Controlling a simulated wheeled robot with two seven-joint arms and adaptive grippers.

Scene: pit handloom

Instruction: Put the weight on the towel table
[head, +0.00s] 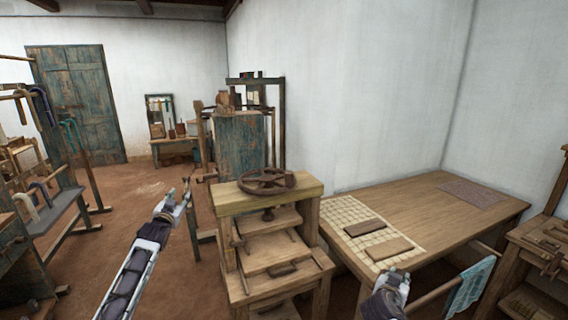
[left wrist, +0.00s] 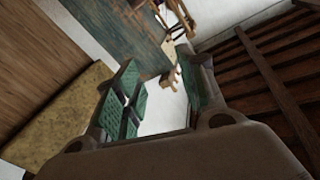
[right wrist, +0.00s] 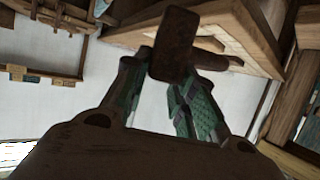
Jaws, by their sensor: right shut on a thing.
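My right gripper (right wrist: 165,90) is shut on a dark brown block, which looks like the weight (right wrist: 173,45). The block sticks out past the fingertips in the right wrist view. In the head view my right gripper (head: 396,280) is at the near edge of a wooden table (head: 440,200), which may be the towel table; the block cannot be made out there. The table carries a pale gridded cloth (head: 348,210) with two flat brown slabs on it, and a patterned mat (head: 474,192). My left gripper (head: 184,192) is open and empty, left of the press; it also shows in the left wrist view (left wrist: 160,95).
A wooden press with a handwheel (head: 267,181) stands left of the table. A teal cloth (head: 472,284) hangs on a bar at the lower right, close to my right gripper. A tool bench (head: 545,240) is at the right edge. The table's middle is clear.

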